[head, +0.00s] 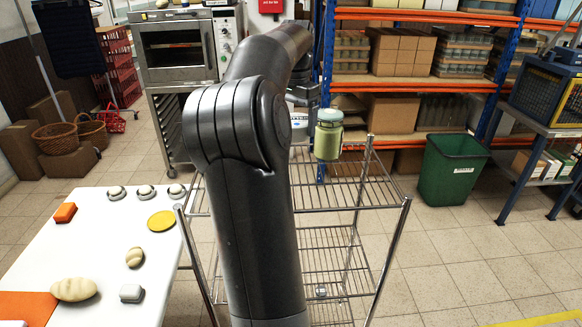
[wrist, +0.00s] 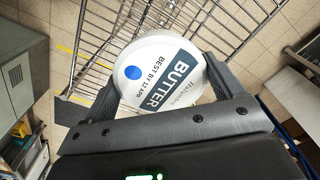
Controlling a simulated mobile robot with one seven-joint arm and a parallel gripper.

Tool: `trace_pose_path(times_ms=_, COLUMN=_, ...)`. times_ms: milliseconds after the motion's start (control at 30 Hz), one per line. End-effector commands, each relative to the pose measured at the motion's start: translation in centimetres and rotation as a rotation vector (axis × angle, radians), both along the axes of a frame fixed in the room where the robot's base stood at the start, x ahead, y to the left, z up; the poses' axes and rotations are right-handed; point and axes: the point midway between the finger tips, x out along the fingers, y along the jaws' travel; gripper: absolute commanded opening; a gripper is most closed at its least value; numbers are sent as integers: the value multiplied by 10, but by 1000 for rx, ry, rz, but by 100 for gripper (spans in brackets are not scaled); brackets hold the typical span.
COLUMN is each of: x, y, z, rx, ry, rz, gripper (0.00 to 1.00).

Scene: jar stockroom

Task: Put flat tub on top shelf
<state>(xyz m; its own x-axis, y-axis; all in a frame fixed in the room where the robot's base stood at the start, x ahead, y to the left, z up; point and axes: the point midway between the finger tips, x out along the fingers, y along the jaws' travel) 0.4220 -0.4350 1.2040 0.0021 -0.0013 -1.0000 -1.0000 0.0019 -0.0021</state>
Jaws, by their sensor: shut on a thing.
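The flat tub is a round white butter tub (wrist: 150,62) with a blue dot and a "BUTTER" label, held between the two fingers of my gripper (wrist: 163,85) in the wrist view. In the head view a small part of the tub (head: 299,122) shows just right of my arm, which hides the rest and most of the gripper. The wire rack's top shelf (head: 345,193) lies near and below the tub. In the wrist view the rack's wires (wrist: 95,40) pass behind the tub. I cannot tell the gap between tub and shelf.
A green jar with a lid (head: 328,140) stands at the back of the top shelf, close right of the tub. The front right of that shelf looks clear. A white table (head: 100,250) with several small items is at left. A green bin (head: 450,170) stands behind right.

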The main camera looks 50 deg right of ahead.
Motion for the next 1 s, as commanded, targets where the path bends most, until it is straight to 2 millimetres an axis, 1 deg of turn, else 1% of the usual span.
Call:
trace_pose_path(times_ms=33, x=0, y=1, z=-6, rx=2, ry=1, rz=1, gripper=56)
trace_pose_path(times_ms=133, x=3, y=2, z=-14, rx=1, ry=1, rz=2, gripper=56)
trace_pose_path(times_ms=233, x=13, y=6, z=-23, rx=0, ry=1, rz=4, gripper=56)
trace_pose_path(times_ms=267, x=18, y=8, z=-27, rx=1, ry=2, rz=4, gripper=56)
trace_pose_path(times_ms=533, x=75, y=32, z=-64, rx=0, ry=2, rz=5, gripper=56)
trace_pose_path(times_ms=600, x=87, y=37, z=-71, rx=0, ry=2, rz=4, gripper=56)
trace_pose_path(times_ms=700, x=100, y=43, z=-80, rx=0, ry=2, rz=3, gripper=56)
trace_pose_path(times_ms=867, x=108, y=46, z=-86, rx=0, ry=0, rz=1, gripper=56)
trace_pose_path(times_ms=967, x=109, y=46, z=-94, rx=1, ry=1, rz=1, gripper=56)
trace_pose_path(times_ms=1000, x=108, y=46, z=-100, rx=2, ry=3, rz=1, gripper=56)
